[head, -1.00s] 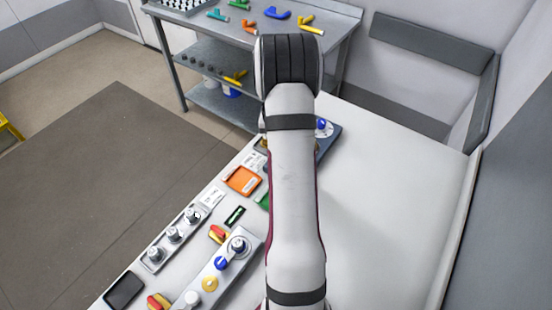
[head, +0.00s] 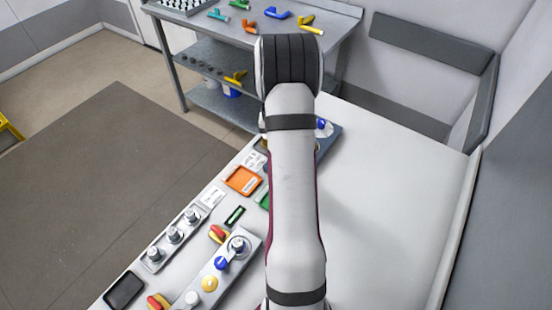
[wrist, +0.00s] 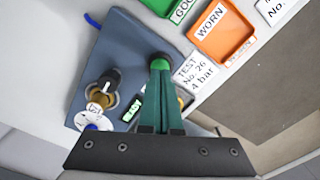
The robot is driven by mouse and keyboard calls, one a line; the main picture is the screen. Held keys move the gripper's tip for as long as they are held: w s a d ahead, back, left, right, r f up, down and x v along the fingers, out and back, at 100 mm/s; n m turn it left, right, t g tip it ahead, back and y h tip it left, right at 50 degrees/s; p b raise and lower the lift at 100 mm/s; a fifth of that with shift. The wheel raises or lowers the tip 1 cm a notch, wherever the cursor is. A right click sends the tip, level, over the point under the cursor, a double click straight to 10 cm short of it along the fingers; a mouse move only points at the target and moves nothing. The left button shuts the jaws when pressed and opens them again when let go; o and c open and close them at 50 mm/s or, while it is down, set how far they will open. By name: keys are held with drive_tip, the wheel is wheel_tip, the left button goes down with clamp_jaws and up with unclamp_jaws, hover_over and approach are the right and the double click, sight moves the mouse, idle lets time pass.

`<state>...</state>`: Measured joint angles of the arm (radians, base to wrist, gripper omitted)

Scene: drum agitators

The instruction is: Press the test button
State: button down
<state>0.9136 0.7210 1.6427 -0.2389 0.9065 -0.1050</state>
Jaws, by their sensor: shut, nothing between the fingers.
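In the wrist view a blue-grey test panel (wrist: 125,45) lies on the white bench. A round green button (wrist: 160,57) with a dark rim sits on it, beside the label "TEST No. 26 4 bar" (wrist: 195,73). My gripper (wrist: 160,68) has teal fingers, shut and empty, with the tips at the green button and covering part of it. Whether they touch it or how far it is pressed, I cannot tell. In the head view my arm hides the gripper and most of the panel (head: 331,139).
A small green-lit display (wrist: 132,109) and a brass fitting with a dark top (wrist: 104,92) are left of the fingers. An orange "WORN" tray (wrist: 222,35) is at upper right. In the head view the bench right of my arm is clear.

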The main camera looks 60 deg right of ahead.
drive_tip(key=shift+f, duration=0.1)
idle(0.3)
drive_tip(key=shift+f, duration=0.9)
wheel_tip(320, 180, up, 7)
idle(0.4)
